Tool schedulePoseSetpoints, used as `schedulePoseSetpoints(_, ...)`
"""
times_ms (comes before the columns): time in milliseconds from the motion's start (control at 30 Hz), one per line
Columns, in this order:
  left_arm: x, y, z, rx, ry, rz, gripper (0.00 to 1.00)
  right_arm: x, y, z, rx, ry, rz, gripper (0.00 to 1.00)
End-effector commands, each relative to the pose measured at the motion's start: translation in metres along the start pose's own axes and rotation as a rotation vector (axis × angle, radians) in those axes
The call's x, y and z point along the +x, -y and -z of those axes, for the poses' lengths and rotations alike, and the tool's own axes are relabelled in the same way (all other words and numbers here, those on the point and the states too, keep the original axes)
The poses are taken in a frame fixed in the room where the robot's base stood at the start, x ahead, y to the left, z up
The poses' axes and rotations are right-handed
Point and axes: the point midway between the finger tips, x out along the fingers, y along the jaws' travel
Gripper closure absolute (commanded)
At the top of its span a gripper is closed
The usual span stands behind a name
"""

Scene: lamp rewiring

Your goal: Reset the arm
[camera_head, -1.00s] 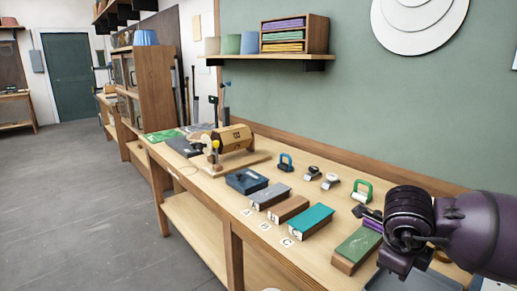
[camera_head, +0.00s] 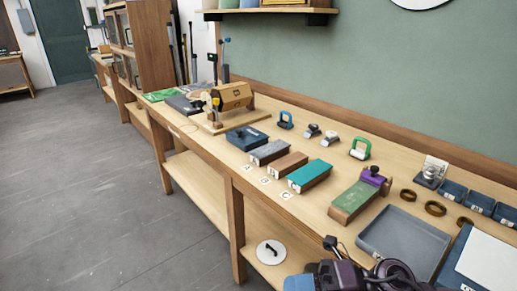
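My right arm and gripper (camera_head: 335,268) show at the bottom edge, right of centre, dark purple and partly cut off by the frame. The gripper is in front of the bench's front edge, near the grey tray. Its fingertips are not clear, so I cannot tell whether it is open or shut. I see nothing in it that I can make out. My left gripper is out of view.
A wooden bench (camera_head: 345,148) runs along the green wall. It bears a lamp-like wooden device (camera_head: 232,96), several coloured blocks, a green block with a purple part (camera_head: 352,201), a grey tray (camera_head: 405,240) and blue bins (camera_head: 480,202). A white disc (camera_head: 271,252) lies on the lower shelf.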

Motion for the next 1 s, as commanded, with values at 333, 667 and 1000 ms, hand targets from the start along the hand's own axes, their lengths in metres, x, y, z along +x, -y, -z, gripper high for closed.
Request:
schedulePoseSetpoints(333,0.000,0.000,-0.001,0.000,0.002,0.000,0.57,-0.068,0.039,-0.034,0.582,0.710,-0.480,1.00)
schedulePoseSetpoints(667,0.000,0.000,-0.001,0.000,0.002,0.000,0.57,-0.170,0.171,0.029,1.239,1.396,-0.679,1.00)
schedulePoseSetpoints(1000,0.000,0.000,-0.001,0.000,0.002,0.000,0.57,-0.202,0.242,0.118,1.645,1.705,-0.711,1.00)
